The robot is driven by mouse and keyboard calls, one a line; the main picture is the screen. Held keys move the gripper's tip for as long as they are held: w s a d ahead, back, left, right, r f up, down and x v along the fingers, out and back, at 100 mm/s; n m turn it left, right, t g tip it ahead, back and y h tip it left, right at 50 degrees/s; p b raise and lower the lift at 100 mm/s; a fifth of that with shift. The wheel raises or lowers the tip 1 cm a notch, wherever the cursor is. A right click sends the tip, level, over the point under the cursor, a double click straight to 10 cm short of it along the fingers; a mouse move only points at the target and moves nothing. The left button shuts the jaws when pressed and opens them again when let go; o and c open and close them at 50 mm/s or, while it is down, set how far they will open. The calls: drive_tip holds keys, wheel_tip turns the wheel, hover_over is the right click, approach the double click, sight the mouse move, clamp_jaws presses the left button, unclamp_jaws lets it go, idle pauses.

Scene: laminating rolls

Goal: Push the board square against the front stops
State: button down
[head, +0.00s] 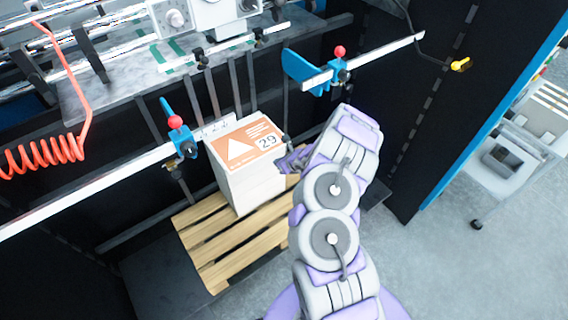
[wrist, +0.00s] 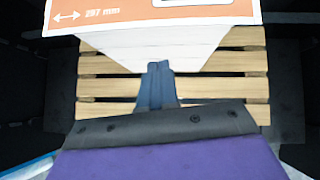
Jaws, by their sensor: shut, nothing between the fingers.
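The board is the top of a white stack (head: 248,182) on a wooden pallet. Its top face (head: 247,142) is orange and white with a triangle and "29". In the wrist view the orange top edge (wrist: 195,14) lies across the upper part, with the stack's white side (wrist: 115,42) below it. My gripper (head: 288,162) is at the right side of the stack in the head view. In the wrist view its closed fingers (wrist: 158,70) point at the white side. I cannot tell whether they touch it. Which parts are the front stops is unclear.
The slatted pallet (head: 222,250) extends under and in front of the stack. Blue clamps with red knobs sit on metal rails, one left (head: 183,140) and one right (head: 338,70). A dark machine panel (head: 425,110) stands right of my arm. Grey floor is open at lower right.

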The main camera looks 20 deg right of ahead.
drive_tip(key=shift+w+a+f+b, duration=0.1)
drive_tip(key=shift+w+a, duration=0.15)
drive_tip(key=shift+w, duration=0.45)
drive_tip(key=shift+w+a+f+b, duration=0.1)
drive_tip(key=shift+w+a, duration=0.2)
drive_tip(key=shift+w, duration=0.4)
drive_tip(key=shift+w+a+b, duration=0.1)
drive_tip(key=shift+w+a, duration=0.15)
drive_tip(key=shift+w, duration=0.45)
